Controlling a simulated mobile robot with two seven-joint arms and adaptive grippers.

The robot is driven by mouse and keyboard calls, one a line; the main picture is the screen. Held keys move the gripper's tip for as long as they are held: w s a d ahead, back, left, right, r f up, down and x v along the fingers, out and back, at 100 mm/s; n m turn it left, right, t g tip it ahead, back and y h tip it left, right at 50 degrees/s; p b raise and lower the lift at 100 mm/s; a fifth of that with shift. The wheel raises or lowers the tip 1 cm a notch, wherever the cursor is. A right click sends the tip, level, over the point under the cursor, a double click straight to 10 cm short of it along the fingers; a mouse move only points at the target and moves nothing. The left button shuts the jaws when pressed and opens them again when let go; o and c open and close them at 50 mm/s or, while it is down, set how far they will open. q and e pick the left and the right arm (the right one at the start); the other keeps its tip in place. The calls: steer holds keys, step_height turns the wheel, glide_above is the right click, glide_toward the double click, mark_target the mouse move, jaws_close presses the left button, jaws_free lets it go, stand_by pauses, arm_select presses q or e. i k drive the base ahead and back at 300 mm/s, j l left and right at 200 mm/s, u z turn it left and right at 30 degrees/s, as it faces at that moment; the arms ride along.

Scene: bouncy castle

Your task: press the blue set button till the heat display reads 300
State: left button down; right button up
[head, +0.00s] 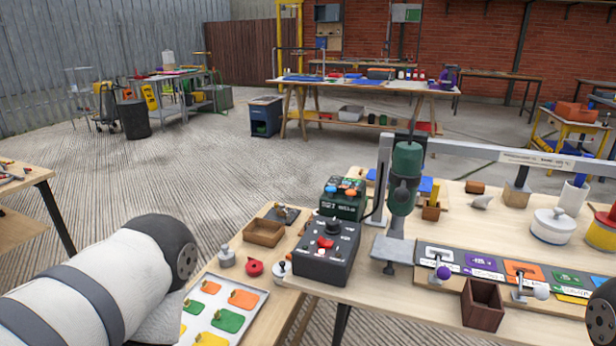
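A dark green box (344,203) with small orange and blue parts on top stands at the back of the near workbench. Its front carries pale lettering or a readout too small to read. In front of it is a dark grey control box (325,252) with a red knob, small buttons and pale markings. I cannot tell for certain which part is the blue set button or which is the heat display. My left arm comes in from the lower left, and a bit of my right arm shows at the right edge. Neither gripper's fingers are in view.
A green and grey upright tool (404,180) stands right of the control box. A row of coloured plates (481,264) with levers, a dark wooden box (482,305) and a white pot (551,226) lie further right. A tray (262,297) of coloured pieces lies near my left arm.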

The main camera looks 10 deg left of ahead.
mark_target(330, 190)
steer(key=i+j, duration=0.4)
steer(key=i+j+u, duration=0.1)
steer(key=i+j, duration=0.25)
steer(key=j, duration=0.3)
